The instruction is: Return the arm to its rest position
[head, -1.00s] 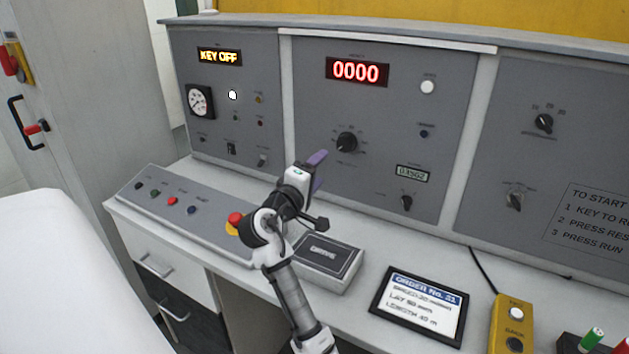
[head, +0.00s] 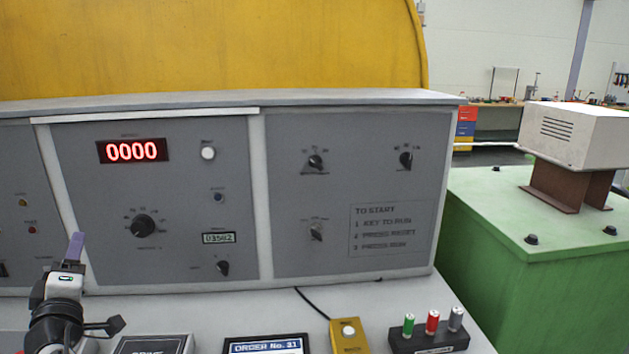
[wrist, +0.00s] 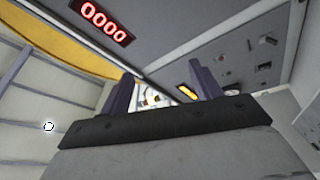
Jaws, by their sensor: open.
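My gripper (head: 76,248) is at the lower left of the head view, with a purple finger pointing up in front of the grey control panel (head: 90,190). The wrist view shows its two purple fingers (wrist: 160,92) wide apart with nothing between them. My arm stands over the left part of the desk (head: 390,300); most of it is below the picture's edge. A red 0000 display (head: 133,151) is lit on the panel, and it also shows in the wrist view (wrist: 102,20).
On the desk lie a dark box (head: 152,345), an order card (head: 266,345), a yellow button box (head: 349,336) and a block (head: 430,338) holding green, red and grey pieces. A green machine housing (head: 530,260) stands to the right. The panel rises close behind my gripper.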

